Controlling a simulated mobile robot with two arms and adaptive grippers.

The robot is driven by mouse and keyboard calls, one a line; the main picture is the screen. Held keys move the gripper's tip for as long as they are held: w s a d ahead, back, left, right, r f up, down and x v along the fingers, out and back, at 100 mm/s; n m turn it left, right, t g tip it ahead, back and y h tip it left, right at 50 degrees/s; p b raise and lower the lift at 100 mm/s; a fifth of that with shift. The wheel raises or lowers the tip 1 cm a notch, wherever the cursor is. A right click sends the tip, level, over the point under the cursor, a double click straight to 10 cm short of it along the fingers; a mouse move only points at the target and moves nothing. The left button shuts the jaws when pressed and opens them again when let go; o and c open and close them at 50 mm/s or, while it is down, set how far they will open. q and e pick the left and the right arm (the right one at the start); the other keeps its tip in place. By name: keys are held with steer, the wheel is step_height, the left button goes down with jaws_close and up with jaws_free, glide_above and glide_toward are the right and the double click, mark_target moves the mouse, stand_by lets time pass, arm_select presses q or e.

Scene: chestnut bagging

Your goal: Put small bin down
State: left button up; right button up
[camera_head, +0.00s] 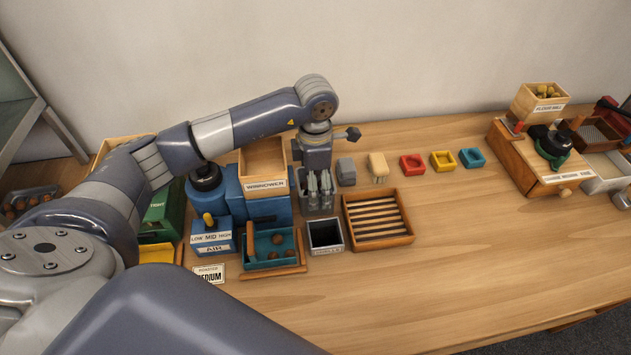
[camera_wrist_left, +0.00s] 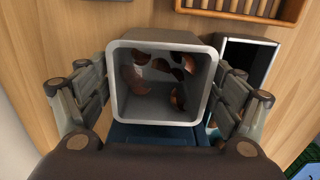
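The bin is open towards the camera and holds several brown shell pieces (camera_wrist_left: 135,78). In the head view the fingers partly hide this bin (camera_head: 311,206). I cannot tell whether its base touches the table. My right gripper is not in view.
A second metal bin with a dark inside (camera_head: 341,246) stands close by; it also shows in the left wrist view (camera_wrist_left: 248,41). A slatted wooden tray (camera_head: 408,239) is to the right. A teal tray (camera_head: 273,265) is at lower left. The table's front right is clear.

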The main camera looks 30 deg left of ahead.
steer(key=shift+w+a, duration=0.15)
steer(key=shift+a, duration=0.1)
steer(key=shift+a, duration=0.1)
arm_select(q)
steer(key=shift+r, duration=0.25)
steer(key=shift+w+r, duration=0.1)
steer(key=shift+r, duration=0.25)
step_height(320, 180, up, 11)
steer(key=b, duration=0.2)
steer(key=shift+b, duration=0.4)
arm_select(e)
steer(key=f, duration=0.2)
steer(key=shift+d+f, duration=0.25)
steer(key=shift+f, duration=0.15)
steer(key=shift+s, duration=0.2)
